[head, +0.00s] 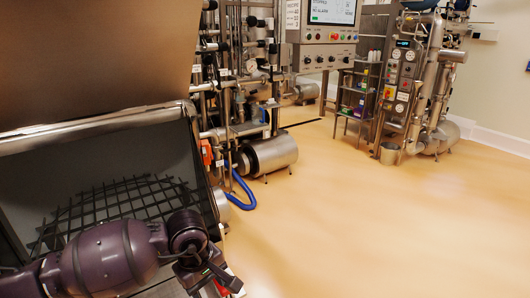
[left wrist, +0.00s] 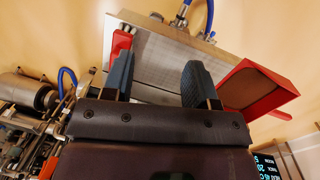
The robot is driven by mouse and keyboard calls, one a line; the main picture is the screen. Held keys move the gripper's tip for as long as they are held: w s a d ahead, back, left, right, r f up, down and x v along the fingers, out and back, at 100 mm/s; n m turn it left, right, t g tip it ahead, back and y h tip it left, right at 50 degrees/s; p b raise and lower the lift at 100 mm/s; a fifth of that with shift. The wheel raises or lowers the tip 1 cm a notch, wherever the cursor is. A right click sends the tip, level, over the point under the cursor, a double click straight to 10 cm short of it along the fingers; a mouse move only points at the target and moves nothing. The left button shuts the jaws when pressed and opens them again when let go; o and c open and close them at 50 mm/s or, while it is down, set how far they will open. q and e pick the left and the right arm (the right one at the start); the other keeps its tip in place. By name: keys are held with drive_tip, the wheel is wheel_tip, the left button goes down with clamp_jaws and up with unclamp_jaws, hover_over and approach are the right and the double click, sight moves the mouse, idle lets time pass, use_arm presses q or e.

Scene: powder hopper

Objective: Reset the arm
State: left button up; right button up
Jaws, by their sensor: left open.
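My left arm, dark purple, comes in from the lower left of the head view in front of the hopper. My left gripper (head: 212,283) is at the bottom edge, partly cut off. In the left wrist view its two blue-grey fingers (left wrist: 157,78) stand wide apart with nothing held between them. The hopper (head: 90,130) has a steel rim and a dark grid (head: 120,205) across its mouth; my arm hides part of it. My right gripper is in neither view.
A grey metal panel (left wrist: 160,50) with a red open-fronted box (left wrist: 262,88) shows beyond the fingers. Piping with a steel motor (head: 272,153) and blue hose (head: 242,190) stands behind the hopper. A control panel (head: 322,35) and shelf rack (head: 358,90) are farther back. The floor at right is clear.

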use_arm(q)
drive_tip(key=d+r+n+g+h, duration=0.1)
drive_tip(key=d+r+n+h, duration=0.4)
drive_tip(key=d+h, duration=0.3)
drive_tip(key=w+d+r+n+t+h, duration=0.1)
drive_tip(key=d+r+n+t+h, duration=0.15)
drive_tip(key=r+n+h, duration=0.45)
drive_tip(key=w+d+r+n+t+h, duration=0.1)
drive_tip(key=d+r+n+t+h, duration=0.15)
drive_tip(key=r+n, duration=0.45)
drive_tip(key=w+a+f+n+t+y, duration=0.2)
drive_tip(key=a+f+n+t+y, duration=0.35)
drive_tip(key=n, duration=0.85)
drive_tip(key=w+a+f+n+t+y, duration=0.25)
drive_tip(key=a+n+t, duration=0.45)
drive_tip(key=n, duration=0.6)
drive_tip(key=s+a+f+n+y, duration=0.4)
drive_tip(key=a+f+n+y, duration=0.25)
drive_tip(key=f+n, duration=0.35)
drive_tip(key=s+a+f+n+g+y, duration=0.2)
drive_tip(key=s+a+f+n, duration=0.1)
drive_tip(key=s+f, duration=0.6)
drive_tip(key=s+a+f+n+g+y, duration=0.2)
drive_tip(key=s+a+f, duration=0.4)
drive_tip(key=s, duration=0.6)
wheel_tip(320, 180, down, 3)
drive_tip(key=shift+r+n+g+y, duration=0.1)
drive_tip(key=shift+n+g+y, duration=0.2)
drive_tip(key=shift+n+g, duration=0.35)
